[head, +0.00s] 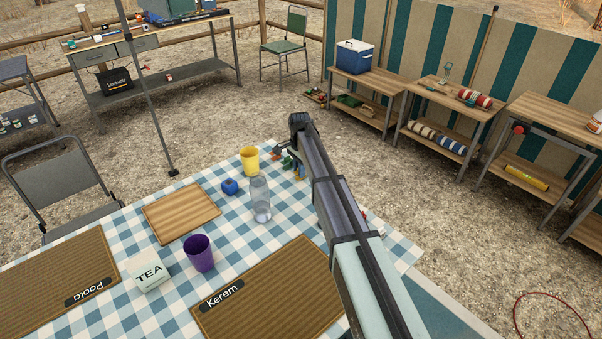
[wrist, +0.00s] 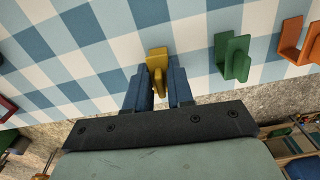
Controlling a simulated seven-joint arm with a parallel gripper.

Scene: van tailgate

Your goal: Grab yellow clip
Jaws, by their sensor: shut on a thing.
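The yellow clip (wrist: 157,60) shows in the wrist view, at the edge of the checkered tablecloth. My gripper (wrist: 158,85) is shut on it, with one blue finger on each side. The upper part of the clip sticks out beyond the fingertips, over the cloth. In the head view my arm covers much of the table's right end, and I cannot make out the clip in the grip there.
A green clip (wrist: 233,58) and an orange clip (wrist: 290,42) sit to the right along the table edge. On the checkered table (head: 118,232) stand a yellow cup (head: 250,160), a clear glass (head: 260,200), a blue round thing (head: 229,187) and a purple cup (head: 199,254).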

